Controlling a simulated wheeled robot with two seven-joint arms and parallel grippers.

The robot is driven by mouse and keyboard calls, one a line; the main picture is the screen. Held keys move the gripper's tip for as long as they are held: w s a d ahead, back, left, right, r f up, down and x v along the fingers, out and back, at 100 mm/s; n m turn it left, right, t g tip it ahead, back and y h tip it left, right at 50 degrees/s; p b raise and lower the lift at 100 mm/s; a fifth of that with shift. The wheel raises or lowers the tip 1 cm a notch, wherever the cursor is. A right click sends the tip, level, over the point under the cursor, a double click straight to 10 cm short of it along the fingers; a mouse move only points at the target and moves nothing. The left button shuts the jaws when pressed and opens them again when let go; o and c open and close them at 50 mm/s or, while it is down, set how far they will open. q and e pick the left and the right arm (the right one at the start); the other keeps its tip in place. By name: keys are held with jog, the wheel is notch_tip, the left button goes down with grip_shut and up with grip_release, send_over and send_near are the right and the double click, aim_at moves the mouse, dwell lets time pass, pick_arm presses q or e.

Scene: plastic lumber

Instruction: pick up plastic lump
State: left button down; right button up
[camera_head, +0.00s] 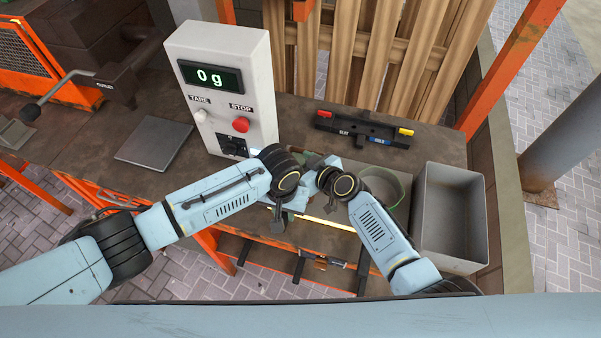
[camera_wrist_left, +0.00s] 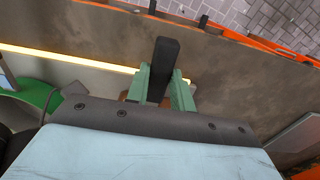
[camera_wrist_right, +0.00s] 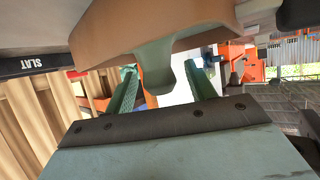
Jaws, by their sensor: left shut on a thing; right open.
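My left gripper (camera_head: 277,214) is low near the front edge of the bench. In the left wrist view its green fingers (camera_wrist_left: 160,94) are shut on a dark bar (camera_wrist_left: 166,58). A small brown patch shows beside the fingers; I cannot tell whether it belongs to the bar. My right gripper, largely hidden in the head view, has its green fingers (camera_wrist_right: 163,88) apart in the right wrist view. A brown-orange piece with a grey-green tongue (camera_wrist_right: 157,62) hangs close in front of them. I cannot tell whether this is the plastic lump.
A scale box (camera_head: 222,90) reads 0 g, with a flat metal plate (camera_head: 153,142) left of it. A green-rimmed round container (camera_head: 393,208) and a grey bin (camera_head: 450,180) stand right. A black fixture (camera_head: 362,131) and wooden slats (camera_head: 385,50) are behind. Both wrists are close together.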

aim_at(300, 161)
jog(key=shift+c, duration=0.4)
grip_shut()
notch_tip(300, 161, up, 10)
jog(key=shift+r, duration=0.1)
dwell(0.6)
pick_arm(q)
jog(key=c, duration=1.1)
grip_release()
